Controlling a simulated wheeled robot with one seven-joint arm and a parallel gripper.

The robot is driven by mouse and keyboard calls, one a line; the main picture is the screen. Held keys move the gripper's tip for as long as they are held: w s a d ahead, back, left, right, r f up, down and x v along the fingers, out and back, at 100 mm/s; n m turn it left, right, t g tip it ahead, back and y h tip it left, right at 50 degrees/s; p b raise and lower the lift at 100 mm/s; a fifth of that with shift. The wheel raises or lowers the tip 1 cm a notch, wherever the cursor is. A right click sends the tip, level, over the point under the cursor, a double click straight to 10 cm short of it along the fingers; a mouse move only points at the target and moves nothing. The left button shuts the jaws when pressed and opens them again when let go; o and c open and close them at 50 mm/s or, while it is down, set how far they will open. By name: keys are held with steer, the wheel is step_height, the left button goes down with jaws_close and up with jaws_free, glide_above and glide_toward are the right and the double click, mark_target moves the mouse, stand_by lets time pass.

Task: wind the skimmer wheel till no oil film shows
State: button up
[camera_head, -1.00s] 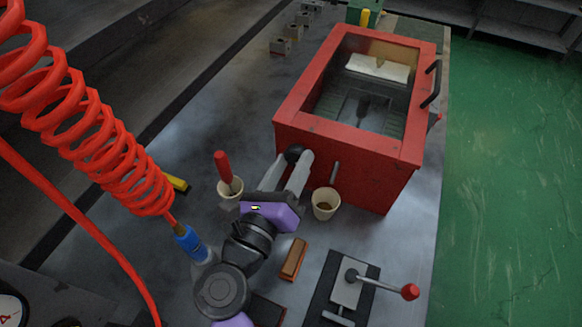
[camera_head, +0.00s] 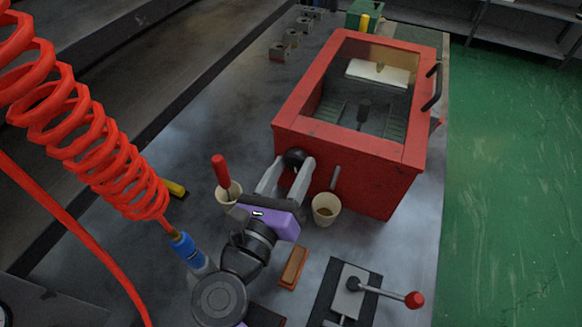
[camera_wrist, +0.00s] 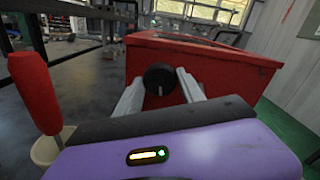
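A red box (camera_head: 345,142) with a clear top window stands on the bench. The only wheel-like part I see is a round black knob (camera_head: 294,157) on its front; it also shows in the wrist view (camera_wrist: 159,78) with a pale mark. My gripper (camera_head: 292,164) is open, its two grey fingers on either side of the knob. Through the window are a white plate (camera_head: 377,73), a dark post and slotted panels. I cannot tell whether an oil film shows.
A cup with a red-handled tool (camera_head: 221,172) stands left of my gripper, and another cup (camera_head: 326,209) close to its right. A brown block (camera_head: 293,267) and a red-knobbed lever (camera_head: 385,292) lie nearer. A red coiled hose (camera_head: 85,125) hangs at left.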

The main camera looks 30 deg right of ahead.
steer(key=o, duration=0.4)
steer(key=shift+b+v, duration=0.65)
steer(key=shift+v, duration=3.25)
